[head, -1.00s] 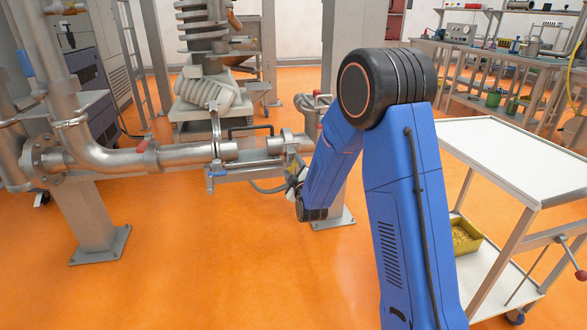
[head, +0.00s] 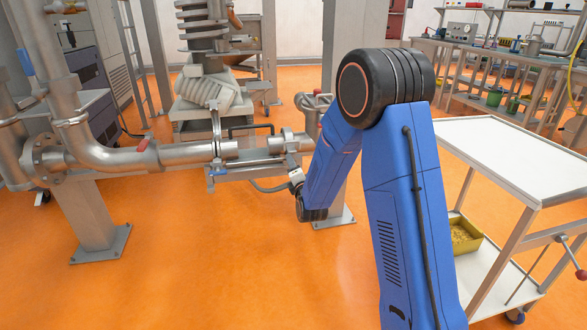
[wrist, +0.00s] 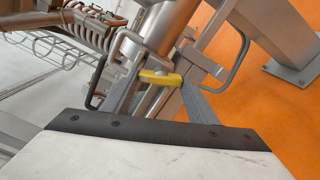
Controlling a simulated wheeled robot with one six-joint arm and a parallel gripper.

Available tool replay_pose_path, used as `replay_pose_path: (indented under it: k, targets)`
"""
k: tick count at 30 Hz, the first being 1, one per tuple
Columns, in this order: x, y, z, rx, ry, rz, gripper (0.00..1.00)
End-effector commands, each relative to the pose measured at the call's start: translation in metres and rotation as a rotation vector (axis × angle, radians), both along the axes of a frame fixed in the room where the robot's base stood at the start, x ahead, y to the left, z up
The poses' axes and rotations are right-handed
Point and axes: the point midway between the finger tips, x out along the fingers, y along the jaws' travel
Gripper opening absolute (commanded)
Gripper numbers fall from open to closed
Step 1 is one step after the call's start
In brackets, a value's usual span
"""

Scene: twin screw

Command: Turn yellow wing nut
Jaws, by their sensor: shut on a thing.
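The yellow wing nut (wrist: 160,78) shows in the wrist view, just beyond the dark front edge of my gripper's pale housing. In the head view my gripper (head: 297,177) is small, beside the right end of the pipe fittings and partly hidden by my blue arm. The wing nut cannot be made out there.
A steel pipe (head: 185,154) runs in from the left to the fittings. A grey support post (head: 92,215) stands below it. A white trolley (head: 505,155) stands right of my arm, with a yellow bin (head: 465,237) on its lower shelf. The orange floor in front is clear.

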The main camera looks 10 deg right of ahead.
Motion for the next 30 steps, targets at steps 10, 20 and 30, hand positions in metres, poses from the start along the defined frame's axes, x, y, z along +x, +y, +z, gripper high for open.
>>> replay_pose_path:
  k: [10,20,30]
  targets:
    - [0.0000,0.0000,-0.0022,-0.289,0.001,0.002,0.31]
    - [0.0000,-0.0005,-0.0029,-0.448,0.001,0.002,0.31]
    - [-0.0001,-0.0006,-0.0032,-0.490,0.002,0.002,0.31]
